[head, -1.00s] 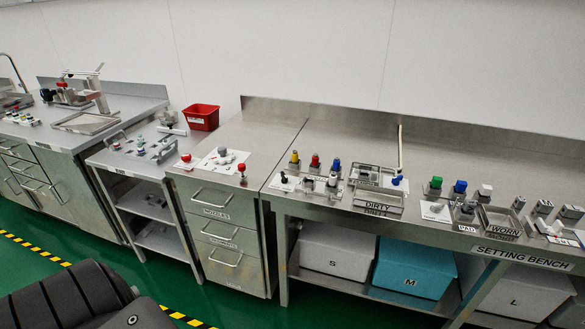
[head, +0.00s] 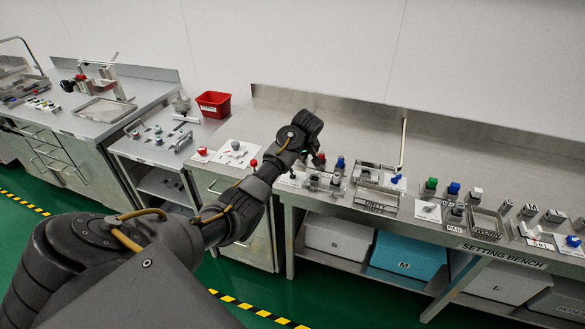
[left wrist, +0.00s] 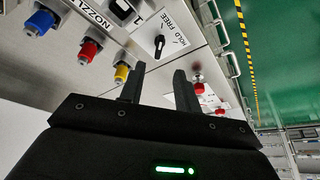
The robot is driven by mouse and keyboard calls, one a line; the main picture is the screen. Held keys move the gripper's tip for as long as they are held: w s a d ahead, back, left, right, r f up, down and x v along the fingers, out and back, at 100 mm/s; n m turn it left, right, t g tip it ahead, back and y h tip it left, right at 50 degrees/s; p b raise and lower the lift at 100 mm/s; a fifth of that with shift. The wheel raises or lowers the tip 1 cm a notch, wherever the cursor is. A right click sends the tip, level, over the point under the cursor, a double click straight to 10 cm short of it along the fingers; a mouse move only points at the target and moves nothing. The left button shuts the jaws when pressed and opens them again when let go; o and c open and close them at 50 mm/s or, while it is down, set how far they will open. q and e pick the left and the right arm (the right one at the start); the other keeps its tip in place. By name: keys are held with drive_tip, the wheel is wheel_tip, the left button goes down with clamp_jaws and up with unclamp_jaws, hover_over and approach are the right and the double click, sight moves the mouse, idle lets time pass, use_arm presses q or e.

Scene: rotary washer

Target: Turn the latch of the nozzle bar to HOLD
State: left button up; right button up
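The latch (left wrist: 159,43) is a small black knob on a white plate marked HOLD and FREE, in the left wrist view. I cannot tell for sure which word it points to. In the head view its white plate (head: 289,181) lies at the left end of the setting bench, beside the nozzle bar. The nozzle bar (left wrist: 100,18) carries a NOZZLE label; blue, red and yellow nozzles stand near it. My left gripper (left wrist: 157,76) is open and empty, its fingertips short of the latch and apart from it. My right gripper is not in view.
The yellow nozzle (left wrist: 121,72) is close to one finger. On the other side is a red knob (left wrist: 199,88) on the neighbouring drawer cabinet. A DIRTY tray (head: 376,202) stands to the right. The bench behind the fixtures is clear.

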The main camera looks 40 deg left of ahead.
sight(292, 171)
use_arm(q)
drive_tip(key=x, duration=1)
drive_tip(key=shift+w+a, duration=0.2)
drive_tip(key=shift+a, duration=0.15)
drive_tip(key=shift+r, duration=0.1)
drive_tip(key=shift+c, duration=0.3)
clamp_jaws()
